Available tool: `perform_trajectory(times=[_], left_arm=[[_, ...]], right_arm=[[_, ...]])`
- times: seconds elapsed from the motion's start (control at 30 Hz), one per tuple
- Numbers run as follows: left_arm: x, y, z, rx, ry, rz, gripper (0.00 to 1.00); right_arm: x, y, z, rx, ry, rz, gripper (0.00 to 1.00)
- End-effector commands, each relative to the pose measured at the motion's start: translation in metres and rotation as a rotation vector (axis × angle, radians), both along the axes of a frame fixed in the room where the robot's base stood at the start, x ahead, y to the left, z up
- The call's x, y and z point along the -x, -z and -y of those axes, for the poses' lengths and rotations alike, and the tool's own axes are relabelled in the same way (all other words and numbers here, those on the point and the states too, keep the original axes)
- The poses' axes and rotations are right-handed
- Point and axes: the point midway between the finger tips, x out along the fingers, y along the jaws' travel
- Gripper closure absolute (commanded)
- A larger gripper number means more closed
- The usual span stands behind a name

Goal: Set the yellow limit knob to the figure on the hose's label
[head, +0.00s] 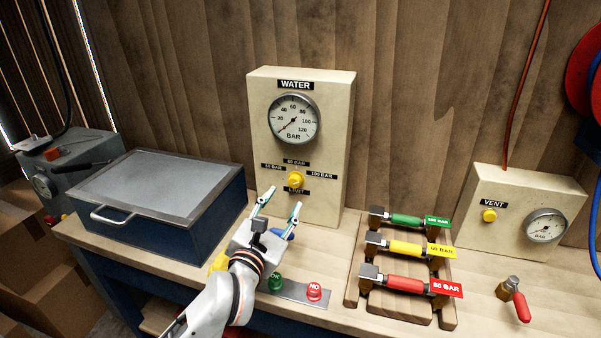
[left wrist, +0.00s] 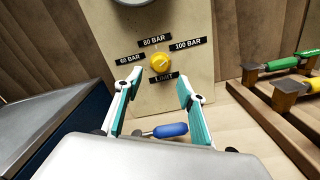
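The yellow limit knob (head: 296,179) sits low on the cream WATER panel (head: 339,130), ringed by 60 BAR, 80 BAR and 100 BAR plates above a LIMIT plate. It also shows in the left wrist view (left wrist: 160,62); I cannot tell surely where its pointer stands. My left gripper (head: 281,205) is open and empty, in front of and below the knob, not touching it. In the left wrist view the knob lies beyond the gap between the fingers (left wrist: 158,97). Green (head: 438,222), yellow (head: 441,251) and red (head: 446,288) BAR labels hang on handled pieces in a rack; the red appears to read 80.
A blue-handled lever (left wrist: 170,130) lies below the knob, behind the gripper. Green (head: 276,282) and red (head: 314,291) buttons are right of my forearm. A blue lidded box (head: 212,215) stands left. A VENT panel (head: 520,200) and red-handled valve (head: 521,305) are right.

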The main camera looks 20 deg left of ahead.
Motion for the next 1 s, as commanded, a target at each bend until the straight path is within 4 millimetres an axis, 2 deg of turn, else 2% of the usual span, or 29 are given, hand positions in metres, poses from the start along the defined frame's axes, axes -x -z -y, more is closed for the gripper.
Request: perform_trajectory(times=[0.17, 0.4, 0.6, 0.77, 1.0], left_arm=[[-0.007, 0.000, 0.001, 0.008, 0.002, -0.005, 0.60], [-0.042, -0.001, 0.002, 0.006, 0.001, -0.003, 0.60], [-0.068, 0.000, 0.003, 0.006, 0.001, -0.003, 0.60], [-0.077, 0.001, 0.003, 0.006, 0.003, -0.004, 0.60], [-0.078, 0.000, 0.003, 0.006, 0.003, -0.004, 0.60]], right_arm=[[0.008, 0.003, -0.001, -0.001, -0.001, -0.013, 0.60], [0.025, 0.016, -0.002, 0.002, -0.004, -0.050, 0.60], [0.020, 0.014, -0.002, 0.002, -0.004, -0.043, 0.60], [0.015, 0.008, -0.002, 0.000, -0.003, -0.031, 0.60], [0.013, 0.005, -0.002, -0.001, -0.003, -0.024, 0.60]])
